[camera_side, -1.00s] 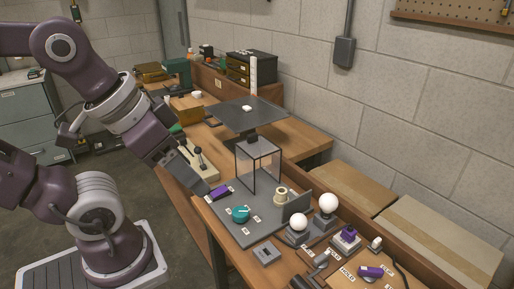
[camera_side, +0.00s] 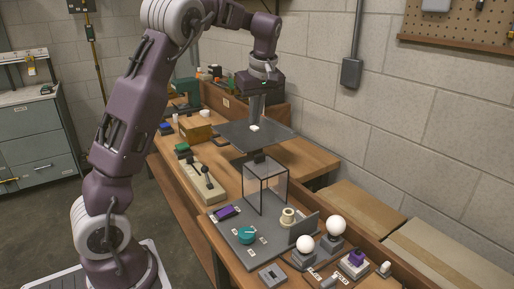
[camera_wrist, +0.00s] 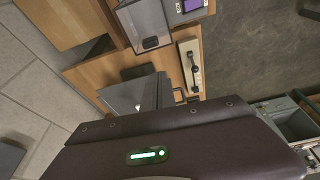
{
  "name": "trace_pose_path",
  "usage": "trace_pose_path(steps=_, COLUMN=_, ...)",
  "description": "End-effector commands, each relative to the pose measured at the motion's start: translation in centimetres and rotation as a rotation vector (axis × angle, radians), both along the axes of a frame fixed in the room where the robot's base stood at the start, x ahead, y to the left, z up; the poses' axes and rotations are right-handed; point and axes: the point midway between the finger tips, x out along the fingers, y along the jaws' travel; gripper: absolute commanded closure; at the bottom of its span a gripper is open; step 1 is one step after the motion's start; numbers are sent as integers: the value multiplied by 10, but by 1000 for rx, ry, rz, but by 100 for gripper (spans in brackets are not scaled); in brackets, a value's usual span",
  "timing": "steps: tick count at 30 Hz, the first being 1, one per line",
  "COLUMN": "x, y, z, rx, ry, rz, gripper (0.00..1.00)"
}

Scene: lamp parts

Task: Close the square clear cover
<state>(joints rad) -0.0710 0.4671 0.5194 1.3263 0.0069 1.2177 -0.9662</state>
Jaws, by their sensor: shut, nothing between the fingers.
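The square clear cover (camera_side: 266,187) is a see-through box shape with dark edges, upright on the grey board (camera_side: 239,229). It also shows at the top of the wrist view (camera_wrist: 146,22). A small dark block (camera_side: 260,158) sits at its upper back edge. A flat dark grey square plate (camera_side: 235,135) with a small white piece (camera_side: 254,128) spreads above and behind it; I cannot tell how they join. My gripper (camera_side: 257,118) is shut and empty, pointing down just above this plate. I cannot tell if it touches. The plate also shows beside the fingers in the wrist view (camera_wrist: 128,94).
A purple block (camera_side: 225,212), a teal knob (camera_side: 246,235), a cream spool (camera_side: 288,216) and white bulbs (camera_side: 336,225) stand around the cover's base. A lever panel (camera_side: 202,182) is at left. A block wall rises behind the right side.

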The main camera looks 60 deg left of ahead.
Motion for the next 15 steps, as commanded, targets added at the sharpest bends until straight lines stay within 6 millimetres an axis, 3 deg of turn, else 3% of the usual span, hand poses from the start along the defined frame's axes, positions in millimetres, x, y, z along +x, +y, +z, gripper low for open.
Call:
trace_pose_path(steps=3, x=11, y=17, z=-12, rx=39, ry=16, rz=81, gripper=100)
trace_pose_path(steps=8, x=12, y=24, z=-28, rx=42, ry=18, rz=94, gripper=100)
trace_pose_path(steps=15, x=12, y=41, z=-77, rx=41, ry=18, rz=91, gripper=100)
